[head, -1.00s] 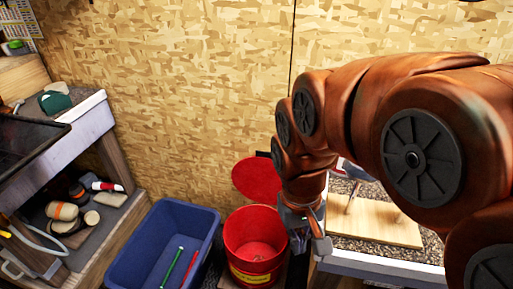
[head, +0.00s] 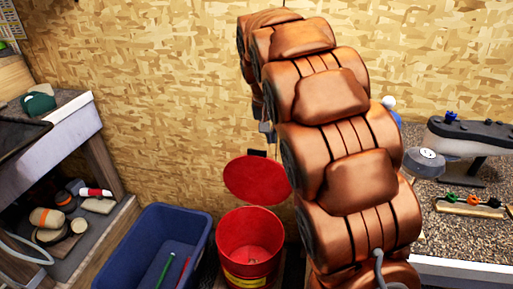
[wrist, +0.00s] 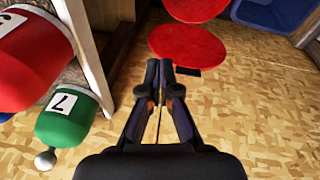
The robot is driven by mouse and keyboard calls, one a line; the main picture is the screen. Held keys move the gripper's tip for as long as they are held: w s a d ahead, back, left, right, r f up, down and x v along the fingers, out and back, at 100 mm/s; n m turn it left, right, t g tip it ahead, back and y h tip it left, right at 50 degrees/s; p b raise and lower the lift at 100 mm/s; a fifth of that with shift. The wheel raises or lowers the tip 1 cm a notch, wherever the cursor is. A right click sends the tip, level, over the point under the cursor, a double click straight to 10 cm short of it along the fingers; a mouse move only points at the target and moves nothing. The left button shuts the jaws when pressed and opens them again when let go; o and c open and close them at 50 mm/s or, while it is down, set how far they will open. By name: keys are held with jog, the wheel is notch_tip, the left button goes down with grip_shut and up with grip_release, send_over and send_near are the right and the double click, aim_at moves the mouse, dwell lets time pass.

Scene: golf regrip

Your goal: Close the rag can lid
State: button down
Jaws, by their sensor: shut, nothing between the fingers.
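The red rag can (head: 251,240) stands upright on the floor in the head view, its mouth open. Its round red lid (head: 257,180) is raised and leans back toward the wall, with a small dark tab at its upper edge. In the wrist view the lid (wrist: 188,46) is just beyond my fingertips, and part of the can (wrist: 196,8) shows past it. My gripper (wrist: 160,76) is shut and empty. In the head view my arm hides most of it; a small part shows above the lid, near the wall. I cannot tell whether the fingertips touch the lid.
A blue bin (head: 150,250) with a green and a red stick in it stands left of the can. A workbench (head: 465,215) with tools is on the right. In the wrist view a red (wrist: 30,60) and a green (wrist: 68,115) numbered object are close at left. The chipboard wall (head: 150,90) is behind.

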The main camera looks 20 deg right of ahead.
jog(key=w+d+f+t+b, duration=0.1)
jog(key=w+d+f+b, duration=0.2)
jog(key=w, duration=0.8)
jog(key=m+t+b, duration=0.1)
jog(key=m+t, duration=0.1)
send_over(256, 155)
jog(key=w, duration=0.1)
notch_tip(256, 155, down, 7)
jog(key=shift+d+f+p, duration=0.2)
jog(key=shift+f+p, duration=0.15)
jog(key=shift+f, duration=1.95)
jog(key=shift+d+f+p, duration=0.15)
jog(key=shift+f+p, duration=0.2)
jog(key=shift+f, duration=1.9)
